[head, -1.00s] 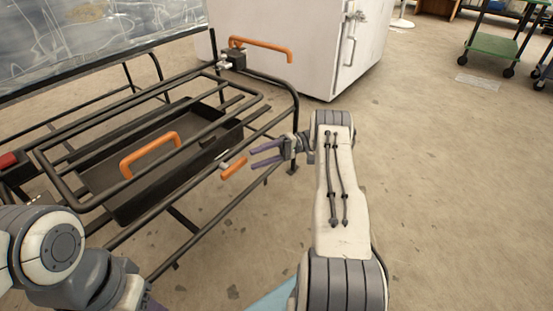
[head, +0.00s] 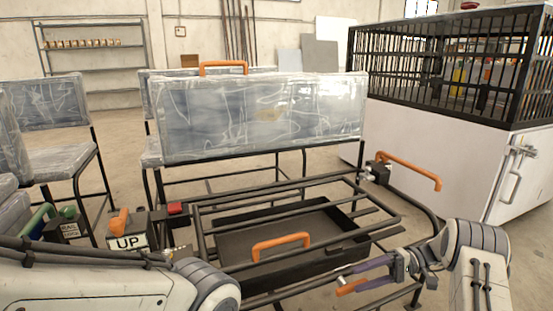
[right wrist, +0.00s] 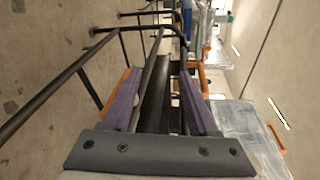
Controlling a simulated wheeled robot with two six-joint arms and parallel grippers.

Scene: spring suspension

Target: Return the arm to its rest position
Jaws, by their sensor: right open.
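My right arm comes in at the lower right of the head view. Its gripper (head: 345,276), with purple fingers, is open and points left, in front of the right side of a black tubular seat frame (head: 385,215). An orange handle (head: 350,287) shows right at its fingertips. In the right wrist view the two purple fingers (right wrist: 160,90) are apart, with dark frame bars seen between and beyond them; I see nothing gripped. My left arm fills the lower left of the head view, and its gripper is out of the picture.
A black tray (head: 290,265) with an orange handle (head: 281,246) sits within the frame. Another orange lever (head: 408,168) sticks out at the frame's back right. Plastic-wrapped seats (head: 262,115) stand behind. A white cabinet (head: 430,155) with a black cage stands at right.

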